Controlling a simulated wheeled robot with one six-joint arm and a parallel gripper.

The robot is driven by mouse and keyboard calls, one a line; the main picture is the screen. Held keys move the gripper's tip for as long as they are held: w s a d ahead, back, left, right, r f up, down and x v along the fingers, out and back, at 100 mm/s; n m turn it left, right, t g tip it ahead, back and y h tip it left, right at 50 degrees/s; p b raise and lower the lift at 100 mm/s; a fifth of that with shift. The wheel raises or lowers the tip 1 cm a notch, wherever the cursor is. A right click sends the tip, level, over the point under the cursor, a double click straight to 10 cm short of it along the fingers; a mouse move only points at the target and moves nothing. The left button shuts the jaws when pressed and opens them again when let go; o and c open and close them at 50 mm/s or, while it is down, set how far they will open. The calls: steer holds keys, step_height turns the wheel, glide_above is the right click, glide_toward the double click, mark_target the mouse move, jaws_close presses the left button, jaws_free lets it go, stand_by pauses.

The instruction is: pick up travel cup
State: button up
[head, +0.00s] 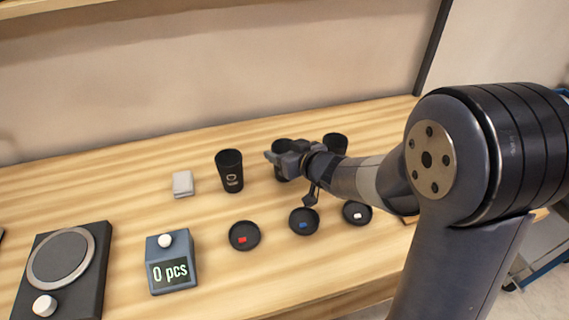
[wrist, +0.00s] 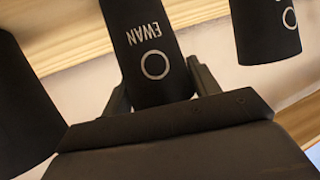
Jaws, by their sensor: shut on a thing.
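Three black travel cups stand in a row on the wooden table. The left cup (head: 229,170) is in full view. The middle cup (head: 283,146) is partly hidden behind my gripper (head: 281,161). The right cup (head: 335,143) is partly hidden by my arm. In the wrist view, my gripper (wrist: 160,84) has one finger on each side of the middle cup (wrist: 148,40) and is shut on it. That cup bears white upside-down lettering and a white ring. Parts of two other black cups show at the left (wrist: 25,100) and the upper right (wrist: 266,30).
Black lids or dishes with a red (head: 244,236), blue (head: 304,222) and white piece (head: 357,213) lie in front of the cups. A counter box reading 0 pcs (head: 171,272), a dark scale-like device (head: 100,262) and a pale block (head: 183,184) stand left.

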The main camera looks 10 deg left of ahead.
step_height(320, 180, up, 10)
steer(key=p, duration=0.5)
